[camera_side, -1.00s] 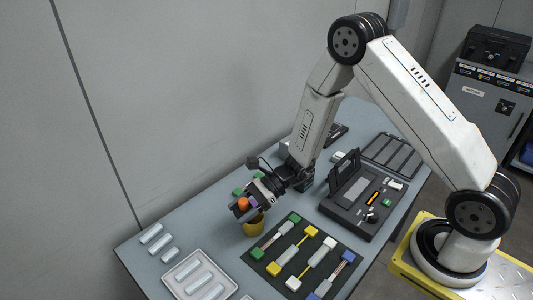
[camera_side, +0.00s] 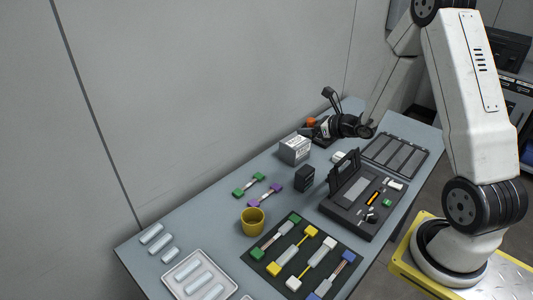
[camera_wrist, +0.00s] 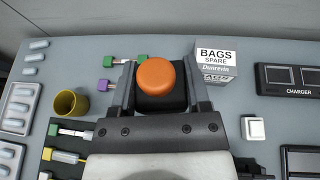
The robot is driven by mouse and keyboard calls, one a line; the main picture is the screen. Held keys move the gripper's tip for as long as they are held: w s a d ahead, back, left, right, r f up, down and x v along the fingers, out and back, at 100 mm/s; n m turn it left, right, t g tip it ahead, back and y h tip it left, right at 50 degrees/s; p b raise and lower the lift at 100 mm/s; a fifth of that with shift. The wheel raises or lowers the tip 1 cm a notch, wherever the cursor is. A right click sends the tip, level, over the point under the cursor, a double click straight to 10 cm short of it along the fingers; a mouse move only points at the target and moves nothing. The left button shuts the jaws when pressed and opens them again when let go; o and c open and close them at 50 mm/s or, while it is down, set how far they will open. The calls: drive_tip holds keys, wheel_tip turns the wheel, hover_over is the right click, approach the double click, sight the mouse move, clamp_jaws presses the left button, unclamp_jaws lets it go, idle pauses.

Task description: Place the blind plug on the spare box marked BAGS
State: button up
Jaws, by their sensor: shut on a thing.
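My gripper (camera_side: 313,128) is shut on the blind plug, which has a round orange top; the plug shows in the side view (camera_side: 311,121) and between the fingers in the wrist view (camera_wrist: 155,76). The spare box is a small white-and-grey carton (camera_side: 295,149). Its BAGS label reads clearly in the wrist view (camera_wrist: 215,60), where the box stands just right of the fingers. In the side view the gripper appears beyond the box, up and to the right of it. The plug's underside and its height above the table cannot be told.
A yellow cup (camera_side: 253,221), green and purple connectors (camera_side: 249,190) and a black block (camera_side: 304,179) stand nearer the front. The black splicer (camera_side: 350,212) has its lid raised. A charger (camera_wrist: 290,79) lies right of the box. A white square piece (camera_wrist: 254,128) sits nearby.

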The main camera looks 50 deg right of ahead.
drive_tip(key=s+d+m+h, duration=0.2)
drive_tip(key=d, duration=0.2)
hover_over(294, 140)
drive_tip(key=s, duration=0.1)
wheel_tip(294, 140, down, 8)
drive_tip(key=shift+a+r, duration=0.1)
drive_tip(key=shift+a, duration=0.05)
drive_tip(key=shift+w+f, duration=0.25)
drive_tip(key=shift+f, duration=0.1)
drive_tip(key=shift+w+f, duration=0.15)
drive_tip(key=shift+f, duration=0.1)
drive_tip(key=shift+w+d+f, duration=0.1)
drive_tip(key=shift+d+f, duration=0.1)
drive_tip(key=shift+f, duration=1.4)
drive_tip(key=shift+f, duration=0.15)
